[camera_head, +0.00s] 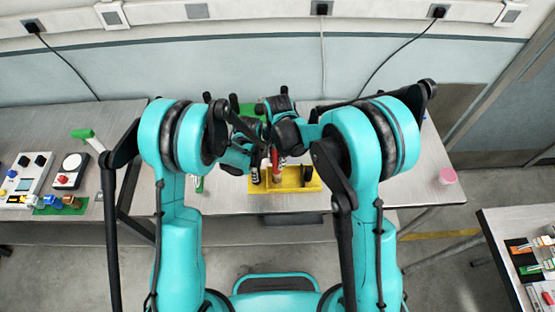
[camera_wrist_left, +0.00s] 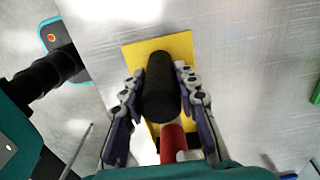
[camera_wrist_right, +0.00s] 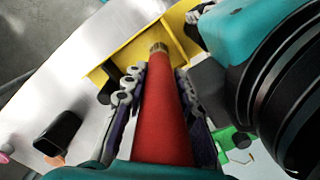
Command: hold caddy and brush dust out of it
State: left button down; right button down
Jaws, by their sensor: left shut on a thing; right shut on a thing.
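The yellow caddy (camera_head: 265,206) sits on the middle table, partly hidden by my arms. It also shows in the left wrist view (camera_wrist_left: 180,46) and the right wrist view (camera_wrist_right: 125,55). My left gripper (camera_head: 256,172) is shut on a black upright grip (camera_wrist_left: 160,88) at the caddy; its fingers lie on both sides of it. My right gripper (camera_head: 276,168) is shut on the red handle of the brush (camera_wrist_right: 162,115). The brush's brass-coloured collar points at the caddy's inside; its bristles are hidden. I cannot make out any dust.
A green thing (camera_head: 247,110) lies behind my grippers. Devices and small blocks (camera_head: 70,170) crowd the left table. Another table with tools (camera_head: 535,245) is at the right.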

jog(key=shift+s+d, duration=0.95)
jog(key=shift+d, duration=2.8)
jog(key=shift+a, duration=4.55)
jog(key=shift+d, duration=4.55)
jog(key=shift+w+a+f, duration=0.1)
jog(key=shift+w+a, duration=0.2)
jog(key=shift+a, duration=0.45)
jog(key=shift+w+a+f, duration=0.1)
jog(key=shift+w+a, duration=0.15)
jog(key=shift+a, duration=0.45)
jog(key=shift+w+a, duration=0.3)
jog(key=shift+a, duration=0.45)
